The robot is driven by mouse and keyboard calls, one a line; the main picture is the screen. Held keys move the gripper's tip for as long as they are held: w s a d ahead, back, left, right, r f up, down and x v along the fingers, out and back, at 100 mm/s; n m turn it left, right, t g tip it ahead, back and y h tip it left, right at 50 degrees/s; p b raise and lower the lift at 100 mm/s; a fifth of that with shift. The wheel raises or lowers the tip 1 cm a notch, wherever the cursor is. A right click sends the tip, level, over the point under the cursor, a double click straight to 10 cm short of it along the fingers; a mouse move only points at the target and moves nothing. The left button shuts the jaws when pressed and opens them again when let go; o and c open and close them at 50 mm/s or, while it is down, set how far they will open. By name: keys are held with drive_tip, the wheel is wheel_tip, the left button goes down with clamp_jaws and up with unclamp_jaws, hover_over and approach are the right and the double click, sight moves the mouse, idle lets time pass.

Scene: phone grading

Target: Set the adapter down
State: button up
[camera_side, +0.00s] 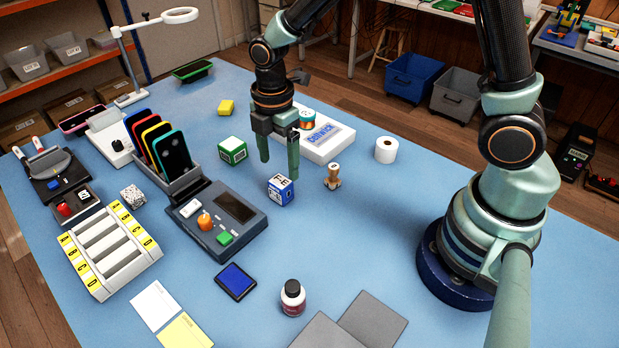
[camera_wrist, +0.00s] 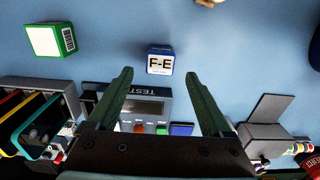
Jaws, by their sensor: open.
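The adapter looks to be the blue and white cube marked F-E (camera_side: 281,190), which sits on the blue table. It also shows in the wrist view (camera_wrist: 160,61), beyond and between my fingertips. My gripper (camera_side: 279,170) is open, its fingers pointing down just above and behind the cube in the side view. The wrist view shows the two green fingers (camera_wrist: 158,76) spread apart with nothing between them. A green and white cube (camera_side: 233,150) stands on the table to the left of my gripper.
The grey test unit (camera_side: 243,208) with phones in a rack is left of the cube. A wooden stamp (camera_side: 333,176) stands close on its right. A white box (camera_side: 318,138) lies behind.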

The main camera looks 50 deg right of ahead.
wheel_tip(320, 180, up, 4)
wheel_tip(320, 180, up, 8)
drive_tip(key=m+t, duration=0.3)
drive_tip(key=m, duration=0.5)
hover_over(281, 181)
drive_tip(key=s+d, duration=0.3)
drive_tip(key=d, duration=0.2)
drive_tip(key=s+d+r+m+t, duration=0.2)
drive_tip(key=s+d+r+m, duration=0.2)
drive_tip(key=m, duration=0.6)
drive_tip(key=shift+s+r+t, duration=0.3)
drive_tip(key=shift+s+r, duration=0.1)
drive_tip(key=shift+s, duration=0.3)
